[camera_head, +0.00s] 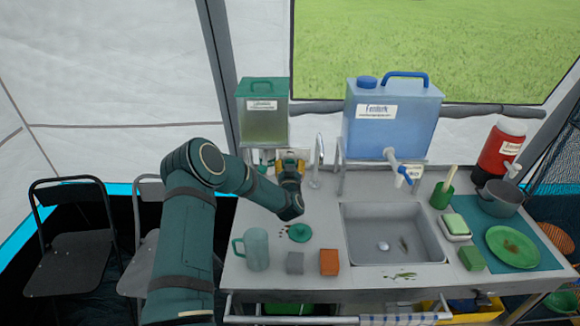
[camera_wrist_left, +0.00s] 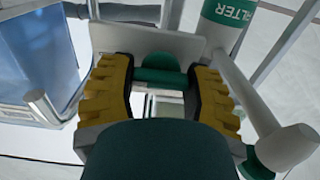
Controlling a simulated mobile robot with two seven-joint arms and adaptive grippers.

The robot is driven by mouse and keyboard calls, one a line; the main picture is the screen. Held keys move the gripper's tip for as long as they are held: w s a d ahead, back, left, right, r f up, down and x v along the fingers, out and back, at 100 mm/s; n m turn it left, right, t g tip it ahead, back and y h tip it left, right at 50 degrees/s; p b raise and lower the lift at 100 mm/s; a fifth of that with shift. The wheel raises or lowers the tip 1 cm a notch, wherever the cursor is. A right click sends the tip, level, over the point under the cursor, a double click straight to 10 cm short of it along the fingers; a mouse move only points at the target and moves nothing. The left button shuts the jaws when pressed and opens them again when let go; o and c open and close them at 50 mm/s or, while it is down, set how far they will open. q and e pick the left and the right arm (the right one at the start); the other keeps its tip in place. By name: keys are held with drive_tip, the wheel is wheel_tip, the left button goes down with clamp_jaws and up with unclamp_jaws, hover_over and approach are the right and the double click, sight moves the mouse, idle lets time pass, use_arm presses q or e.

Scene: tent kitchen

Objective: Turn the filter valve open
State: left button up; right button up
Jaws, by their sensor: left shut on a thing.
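My left gripper (camera_head: 290,165) reaches across the counter to the space below the green-lidded water container (camera_head: 263,112). In the left wrist view its two yellow-padded fingers (camera_wrist_left: 160,88) are shut on a green valve handle (camera_wrist_left: 158,76) between them. The handle looks like a crosswise bar with a rounded part above it. A white filter tube (camera_wrist_left: 232,22) with a green band marked FILTER stands just right of the fingers. In the head view my gripper hides most of the filter and valve. My right gripper is not in view.
A blue water container (camera_head: 392,122) with a tap stands right of the gripper, behind the sink (camera_head: 393,213). A tall faucet (camera_head: 318,162) is close by.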

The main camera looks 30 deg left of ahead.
use_arm(q)
drive_tip(key=shift+f+n+b, duration=0.1)
drive_tip(key=shift+n+b, duration=0.4)
drive_tip(key=shift+b, duration=0.2)
drive_tip(key=n+b, duration=0.2)
drive_tip(key=b, duration=0.1)
drive_tip(key=n+b, duration=0.2)
drive_tip(key=b, duration=0.1)
drive_tip(key=n+b, duration=0.2)
drive_tip(key=b, duration=0.1)
drive_tip(key=shift+f+n+b, duration=0.25)
drive_tip(key=shift+n+b, duration=0.05)
drive_tip(key=n+b, duration=0.3)
drive_tip(key=b, duration=0.1)
drive_tip(key=shift+n, duration=0.3)
drive_tip(key=shift+n+b, duration=0.4)
drive_tip(key=shift+b, duration=0.05)
drive_tip(key=shift+s+r+n, duration=0.1)
drive_tip(key=shift+n, duration=0.8)
drive_tip(key=shift+a+n+b, duration=0.1)
drive_tip(key=shift+n+b, duration=0.2)
drive_tip(key=shift+n, duration=1.7)
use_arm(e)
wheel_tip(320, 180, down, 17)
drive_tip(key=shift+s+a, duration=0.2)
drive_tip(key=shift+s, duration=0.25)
use_arm(q)
drive_tip(key=o, duration=1.2)
drive_tip(key=shift+r, duration=0.1)
